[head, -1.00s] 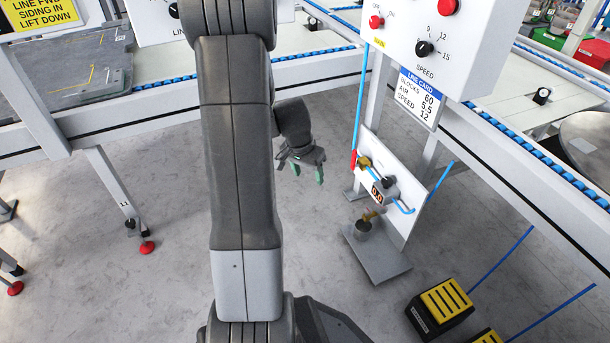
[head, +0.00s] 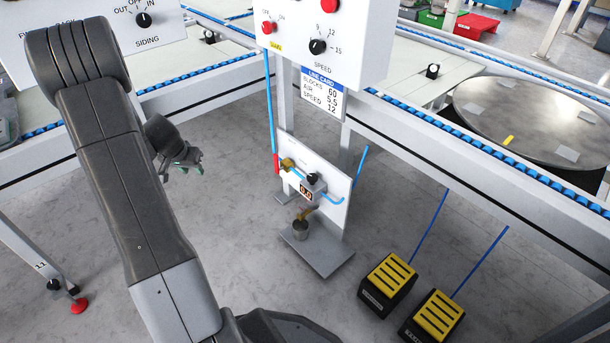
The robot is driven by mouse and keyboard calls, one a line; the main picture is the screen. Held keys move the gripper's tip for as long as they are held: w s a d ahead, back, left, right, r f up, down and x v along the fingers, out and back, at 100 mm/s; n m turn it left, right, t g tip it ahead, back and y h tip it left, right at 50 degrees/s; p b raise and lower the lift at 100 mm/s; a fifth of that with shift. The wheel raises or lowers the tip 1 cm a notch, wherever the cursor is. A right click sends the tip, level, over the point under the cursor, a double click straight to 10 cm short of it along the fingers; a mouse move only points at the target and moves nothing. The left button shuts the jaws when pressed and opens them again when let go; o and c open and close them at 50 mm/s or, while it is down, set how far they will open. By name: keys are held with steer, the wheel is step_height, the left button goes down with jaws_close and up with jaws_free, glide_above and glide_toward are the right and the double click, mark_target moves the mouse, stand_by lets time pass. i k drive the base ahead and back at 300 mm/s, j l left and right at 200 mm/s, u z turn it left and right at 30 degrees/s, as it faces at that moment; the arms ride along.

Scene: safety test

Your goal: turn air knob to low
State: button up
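A small white air panel (head: 336,212) stands low beneath the line frame. A brass valve (head: 287,164) with a red piece and a blue hose sits at the panel's left. No marks around the black knob can be read, so its setting cannot be told. My gripper (head: 192,168) hangs left of the panel, clear of it and touching nothing. Its green-tipped fingers are apart and empty.
A control box (head: 345,65) with a speed knob (head: 318,46) and red buttons is above the panel; a line card (head: 319,92) hangs below it. Two yellow pedals (head: 388,281) lie right. Grey floor is open between gripper and panel.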

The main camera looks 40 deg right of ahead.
mark_target(311, 178)
steer(key=z, duration=1.3)
steer(key=i+j+z, duration=0.2)
steer(key=j, duration=0.45)
steer(key=j+z, duration=0.2)
steer(key=j, duration=0.4)
